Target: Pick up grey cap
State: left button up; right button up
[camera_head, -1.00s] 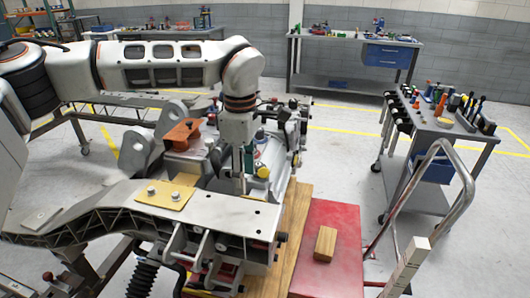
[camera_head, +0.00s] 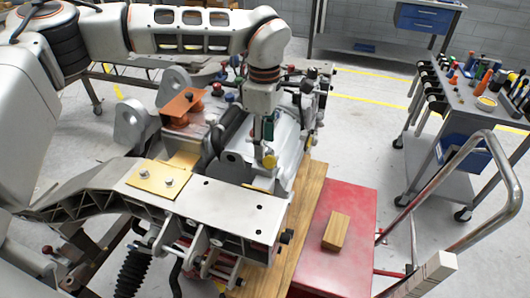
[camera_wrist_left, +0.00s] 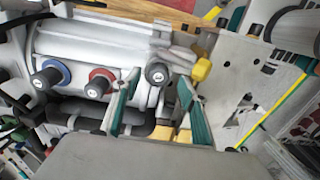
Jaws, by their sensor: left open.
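A dark grey cap (camera_wrist_left: 157,73) sits on a light grey cylindrical body (camera_wrist_left: 80,45) in the left wrist view. My left gripper (camera_wrist_left: 156,82) is open, with one green-padded finger to each side of the cap and nothing clamped. In the head view my left gripper (camera_head: 262,132) points down over the chassis assembly beside the silvery cylinder (camera_head: 290,145). I cannot make out the grey cap there; the gripper seems to cover it. My right gripper is not in view.
A blue-ringed cap (camera_wrist_left: 48,76) and a red-ringed cap (camera_wrist_left: 99,82) stand left of the grey one. A yellow knob (camera_wrist_left: 202,69) is close to the right finger. A wooden block (camera_head: 336,231) lies on a red surface (camera_head: 325,270). A tool cart (camera_head: 465,115) stands at the right.

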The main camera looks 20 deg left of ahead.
pick_arm(q)
notch_tip(320, 180, down, 4)
jog(key=shift+w+r, duration=0.1)
jog(key=shift+r, duration=0.1)
jog(key=c, duration=0.8)
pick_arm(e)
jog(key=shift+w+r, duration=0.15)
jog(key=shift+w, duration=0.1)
pick_arm(q)
jog(key=shift+r, duration=0.1)
